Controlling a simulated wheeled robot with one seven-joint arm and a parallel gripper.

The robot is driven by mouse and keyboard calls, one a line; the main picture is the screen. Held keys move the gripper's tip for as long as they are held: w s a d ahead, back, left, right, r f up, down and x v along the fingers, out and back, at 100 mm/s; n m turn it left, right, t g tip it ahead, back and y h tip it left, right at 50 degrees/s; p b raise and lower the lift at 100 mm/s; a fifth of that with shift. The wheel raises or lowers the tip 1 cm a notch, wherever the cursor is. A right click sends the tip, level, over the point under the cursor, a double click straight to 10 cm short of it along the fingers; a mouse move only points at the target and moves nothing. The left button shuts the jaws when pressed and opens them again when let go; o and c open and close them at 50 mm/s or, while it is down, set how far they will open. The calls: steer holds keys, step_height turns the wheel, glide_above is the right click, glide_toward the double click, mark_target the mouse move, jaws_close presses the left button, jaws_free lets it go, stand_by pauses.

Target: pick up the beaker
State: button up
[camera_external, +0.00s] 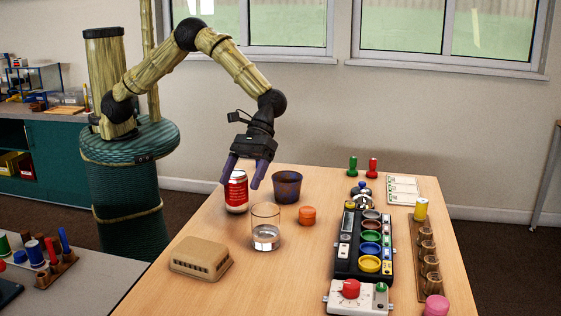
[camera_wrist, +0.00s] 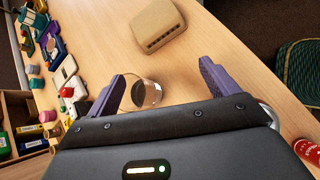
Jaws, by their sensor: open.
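The beaker (camera_external: 265,228) is a clear glass cylinder standing upright on the wooden table, with what looks like a little clear liquid at its bottom. In the wrist view the beaker (camera_wrist: 150,92) shows between my two purple fingers, nearer the left one and partly hidden by it and by my gripper body. My gripper (camera_external: 240,182) is open and empty, pointing down above the table. It is behind and above the beaker in the external view, not touching it. The gripper also shows in the wrist view (camera_wrist: 163,72).
A red can (camera_external: 236,193) stands behind-left of the beaker, close to my fingers. A tan slotted block (camera_external: 201,258) lies front-left. A black tray with coloured dishes (camera_external: 362,260) is at the right.

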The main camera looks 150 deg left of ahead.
mark_target(278, 207)
steer(key=w+a+f+n+t+h+b, duration=0.1)
steer(key=a+f, duration=0.1)
steer(key=f, duration=0.1)
steer(key=w+a+f+n+t+b, duration=0.1)
steer(key=a+f+n+b, duration=0.1)
steer(key=w+a+f+n+t+h+b, duration=0.1)
steer(key=a+f+b, duration=0.1)
steer(key=a+f, duration=0.1)
steer(key=shift+w+f+h, duration=0.3)
steer(key=shift+w+f, duration=0.05)
steer(key=shift+w, duration=0.05)
steer(key=shift+w+a+f+n, duration=0.15)
steer(key=shift+a+f+n, duration=0.1)
steer(key=shift+n, duration=0.15)
steer(key=shift+a+r+t, duration=0.1)
steer(key=shift+t, duration=0.2)
steer(key=shift+r, duration=0.1)
steer(key=shift+x, duration=1.25)
